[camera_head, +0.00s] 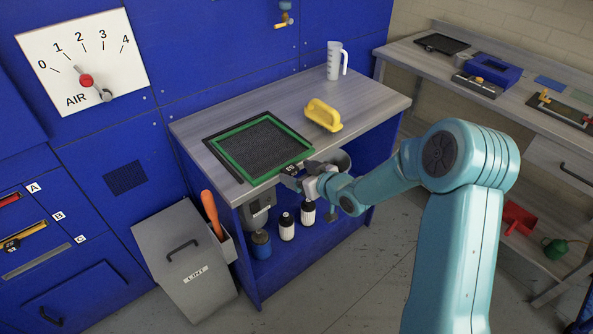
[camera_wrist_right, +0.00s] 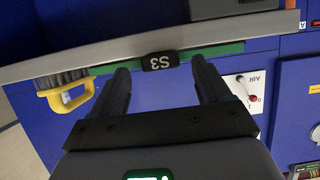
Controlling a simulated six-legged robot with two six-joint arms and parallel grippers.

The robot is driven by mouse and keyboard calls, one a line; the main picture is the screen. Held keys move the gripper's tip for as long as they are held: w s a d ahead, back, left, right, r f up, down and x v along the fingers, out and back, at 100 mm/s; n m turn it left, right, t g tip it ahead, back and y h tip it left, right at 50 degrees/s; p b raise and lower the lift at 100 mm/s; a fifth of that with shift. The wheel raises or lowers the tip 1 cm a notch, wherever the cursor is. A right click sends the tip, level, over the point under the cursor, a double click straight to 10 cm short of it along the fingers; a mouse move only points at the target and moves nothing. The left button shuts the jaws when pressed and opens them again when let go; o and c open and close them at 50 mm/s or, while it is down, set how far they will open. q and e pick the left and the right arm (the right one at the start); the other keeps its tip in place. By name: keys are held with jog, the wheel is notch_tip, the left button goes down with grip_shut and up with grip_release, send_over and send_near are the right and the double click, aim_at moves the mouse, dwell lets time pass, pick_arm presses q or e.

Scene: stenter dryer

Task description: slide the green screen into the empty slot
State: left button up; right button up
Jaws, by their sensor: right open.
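The green screen (camera_head: 226,150), a green frame around dark mesh, lies flat on the worktop near its front edge. Its black tab marked S3 (camera_wrist_right: 160,62) projects past the edge, with green frame to both sides. My right gripper (camera_head: 301,178) is at that tab; in the right wrist view its fingers (camera_wrist_right: 160,70) are apart, with the tab between or just beyond their tips. Contact cannot be told. On the blue machine, slot A (camera_head: 9,199) shows a red front, slot B (camera_head: 22,236) a yellow one, and slot C (camera_head: 38,258) a plain grey strip. My left gripper is out of view.
A dark frame (camera_head: 219,161) shows along the screen's left side. A yellow-handled tool (camera_head: 323,115) and a measuring jug (camera_head: 335,61) stand on the worktop (camera_head: 375,98). Bottles are below.

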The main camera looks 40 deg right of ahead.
jog(key=shift+w+a+f, duration=0.15)
jog(key=shift+w+f, duration=0.1)
jog(key=shift+w, duration=0.4)
jog(key=c, duration=1.3)
jog(key=shift+o, duration=0.2)
jog(key=shift+s+d+b, duration=0.15)
jog(key=shift+s+b, duration=0.1)
jog(key=shift+s, duration=1.15)
jog(key=shift+s+d+b, duration=0.15)
jog(key=shift+s+b, duration=0.1)
jog(key=shift+s, duration=1.1)
jog(key=o, duration=1.2)
jog(key=shift+o, duration=0.2)
